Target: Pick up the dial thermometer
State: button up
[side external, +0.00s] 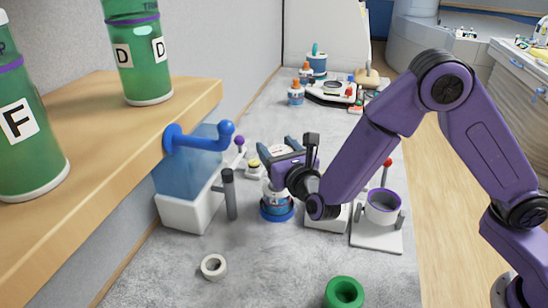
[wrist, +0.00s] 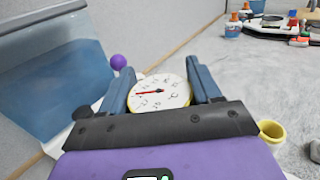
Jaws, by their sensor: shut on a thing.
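The dial thermometer (wrist: 160,94) has a round white face with a yellow rim and a red needle. In the wrist view it sits between the two blue fingers of my gripper (wrist: 160,78), which are shut on it, with its face toward the camera. Its lower part is hidden behind the dark gripper edge. In the side view my gripper (side external: 278,150) is above the grey counter, beside the clear bluish tank.
The bluish tank (side external: 187,178) with a white base stands left of my gripper, below a blue pipe (side external: 200,140). A dark grey post (side external: 229,194) and a blue-based jar (side external: 276,208) are close by. A white ring (side external: 213,267) and green ring (side external: 344,293) lie in front.

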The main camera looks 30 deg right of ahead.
jog(key=s+d+r, duration=0.5)
jog(key=s+r, duration=0.4)
jog(key=s, duration=0.3)
jog(key=w+d+f+n+y, duration=0.1)
jog(key=w+d+f, duration=0.1)
jog(key=w+d, duration=0.55)
jog(key=w+d+f+y, duration=0.1)
jog(key=w+d+f, duration=0.25)
jog(key=d, duration=0.65)
jog(key=shift+w+a+f+m+g+h, duration=0.2)
jog(key=shift+w+f+m+g+h, duration=0.25)
jog(key=shift+w+f+m+h, duration=1.5)
jog(key=shift+w+a+f+m+g+h, duration=0.15)
jog(key=shift+w+f+g+h, duration=0.25)
jog(key=shift+w+f+h, duration=1.75)
jog(key=shift+w+a+f+m+g+h, duration=0.25)
jog(key=shift+w+f+m+g+h, duration=0.5)
jog(key=shift+w+f, duration=2.75)
